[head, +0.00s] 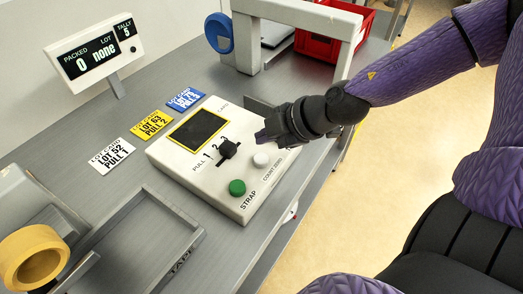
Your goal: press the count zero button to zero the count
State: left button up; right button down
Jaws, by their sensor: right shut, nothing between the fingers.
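The white control box (181,160) sits on the grey bench. Its white count zero button (261,160) is on the right side of the top, by the label "COUNT ZERO". A green STRAP button (237,187) and a black pull selector knob (229,149) are on the same top. My right gripper (262,136) is shut and empty, just above and beyond the white button in the picture; I cannot tell whether it touches the box. The display (94,54) reads PACKED 0, LOT none, TALLY 5. My left gripper is not in view.
White, yellow and blue lot cards (152,124) lie left of the box. A grey frame (298,14) with a blue disc (219,33) stands behind, near a red crate (318,45). A tape roll (33,258) and a grey tray (190,238) are at the lower left.

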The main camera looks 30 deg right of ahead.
notch_tip(320, 180, up, 2)
jog(key=shift+r+p, duration=0.1)
jog(key=shift+p, duration=0.55)
